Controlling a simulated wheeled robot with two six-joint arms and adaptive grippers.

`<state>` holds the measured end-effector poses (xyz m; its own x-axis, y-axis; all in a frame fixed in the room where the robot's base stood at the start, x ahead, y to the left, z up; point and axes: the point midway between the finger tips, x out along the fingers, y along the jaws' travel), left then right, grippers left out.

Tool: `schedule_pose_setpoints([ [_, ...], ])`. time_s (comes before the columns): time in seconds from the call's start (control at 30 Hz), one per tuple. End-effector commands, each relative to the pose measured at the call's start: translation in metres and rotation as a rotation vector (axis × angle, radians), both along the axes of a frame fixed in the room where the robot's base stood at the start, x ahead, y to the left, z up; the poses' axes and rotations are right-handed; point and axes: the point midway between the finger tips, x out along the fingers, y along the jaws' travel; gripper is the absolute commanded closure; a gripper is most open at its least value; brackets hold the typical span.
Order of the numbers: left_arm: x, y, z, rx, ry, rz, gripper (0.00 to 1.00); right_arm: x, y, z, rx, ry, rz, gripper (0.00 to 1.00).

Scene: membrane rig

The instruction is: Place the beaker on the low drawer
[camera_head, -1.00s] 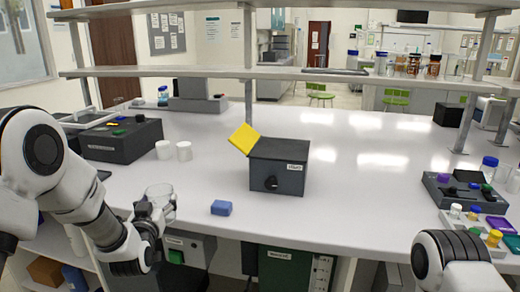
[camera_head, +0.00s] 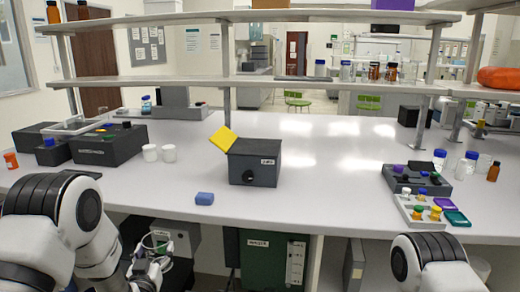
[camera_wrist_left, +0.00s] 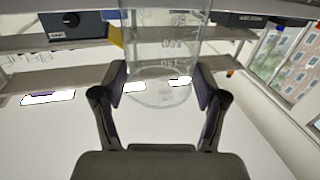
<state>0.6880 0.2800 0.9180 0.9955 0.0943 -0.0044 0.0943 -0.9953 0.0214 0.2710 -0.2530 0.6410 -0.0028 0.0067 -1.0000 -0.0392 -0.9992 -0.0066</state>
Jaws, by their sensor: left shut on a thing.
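A clear glass beaker (camera_head: 160,240) with graduation marks is in my left gripper (camera_head: 152,264), in front of the bench's front edge and low in the head view. In the left wrist view, the beaker (camera_wrist_left: 166,45) sits between the two fingers of my left gripper (camera_wrist_left: 165,86), which are shut on it. A dark grey box (camera_head: 254,164) with a round black knob and a white label stands on the bench. I cannot tell whether it is the low drawer. My right arm shows at the lower right, but its gripper is out of view.
Two white cups (camera_head: 159,153) stand at left. Under the bench are a green unit (camera_head: 262,262) and a grey-white unit (camera_head: 184,236).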

Motion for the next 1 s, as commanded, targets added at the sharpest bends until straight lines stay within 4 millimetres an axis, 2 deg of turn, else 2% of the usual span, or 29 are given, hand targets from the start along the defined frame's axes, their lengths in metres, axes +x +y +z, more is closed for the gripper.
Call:
schedule_pose_setpoints([
  [0.1,-0.013,-0.016,-0.035,0.0,0.006,-0.025,0.7,0.0,0.0,0.004,0.0,0.001,0.0,0.6],
  [0.3,-0.043,-0.047,-0.089,0.0,0.006,-0.067,0.7,0.0,0.0,0.007,0.0,0.001,0.0,0.6],
  [0.47,-0.067,-0.07,-0.112,-0.001,0.003,-0.096,0.7,0.0,0.0,0.01,0.0,0.001,0.0,0.6],
  [0.57,-0.08,-0.083,-0.109,0.001,0.0,-0.11,0.7,0.0,0.0,0.011,0.0,0.001,0.0,0.6],
  [0.6,-0.079,-0.084,-0.1,0.0,-0.004,-0.107,0.7,0.0,0.0,0.011,0.0,0.001,0.0,0.6],
  [0.77,-0.08,-0.081,-0.082,0.0,-0.003,-0.095,0.7,0.0,0.0,0.01,0.0,0.001,0.0,0.6],
  [1.0,-0.12,-0.081,-0.057,0.0,0.001,-0.095,0.7,0.0,0.0,0.01,0.0,0.001,0.0,0.6],
])
